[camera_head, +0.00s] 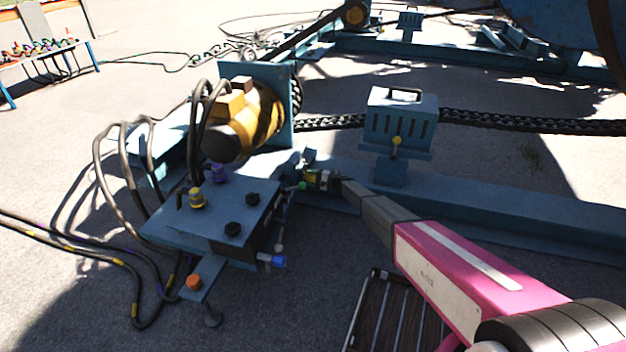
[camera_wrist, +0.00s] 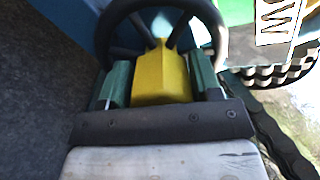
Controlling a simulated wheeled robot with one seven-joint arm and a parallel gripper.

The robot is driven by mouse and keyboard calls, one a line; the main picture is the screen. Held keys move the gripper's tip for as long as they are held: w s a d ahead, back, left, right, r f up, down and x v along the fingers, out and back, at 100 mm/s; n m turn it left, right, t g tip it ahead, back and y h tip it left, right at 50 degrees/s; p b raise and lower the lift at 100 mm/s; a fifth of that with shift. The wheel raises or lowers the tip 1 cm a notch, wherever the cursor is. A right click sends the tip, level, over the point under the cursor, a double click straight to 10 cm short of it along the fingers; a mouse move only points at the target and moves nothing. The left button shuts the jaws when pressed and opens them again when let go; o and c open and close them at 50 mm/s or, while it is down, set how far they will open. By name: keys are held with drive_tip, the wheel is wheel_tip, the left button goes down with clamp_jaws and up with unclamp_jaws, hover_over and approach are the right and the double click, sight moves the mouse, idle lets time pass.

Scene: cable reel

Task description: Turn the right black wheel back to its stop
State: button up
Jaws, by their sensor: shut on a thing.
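My gripper (camera_head: 312,180) reaches in from the right to the far right side of the blue valve box (camera_head: 245,190). In the wrist view, a black spoked wheel (camera_wrist: 212,18) fills the top. My gripper's green fingers (camera_wrist: 160,78) stand inside its rim outline, with a yellow block (camera_wrist: 162,78) between them. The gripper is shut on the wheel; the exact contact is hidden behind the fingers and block. The wheel is not clear in the head view, and its stop cannot be made out.
A yellow motor (camera_head: 243,122) with hoses stands behind the box. A chain (camera_head: 530,122) runs right behind a blue slotted housing (camera_head: 400,118). A blue beam (camera_head: 480,200) lies just behind my arm. Hoses lie on the ground at left. Open pavement is at front left.

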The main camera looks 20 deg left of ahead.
drive_tip(key=shift+s+f+n, duration=0.1)
drive_tip(key=shift+f+n, duration=0.05)
drive_tip(key=shift+n, duration=1.75)
drive_tip(key=o, duration=1.3)
drive_tip(key=d, duration=0.7)
drive_tip(key=w+d, duration=0.1)
drive_tip(key=d, duration=0.2)
drive_tip(key=shift+w+d, duration=0.1)
drive_tip(key=shift+d, duration=0.3)
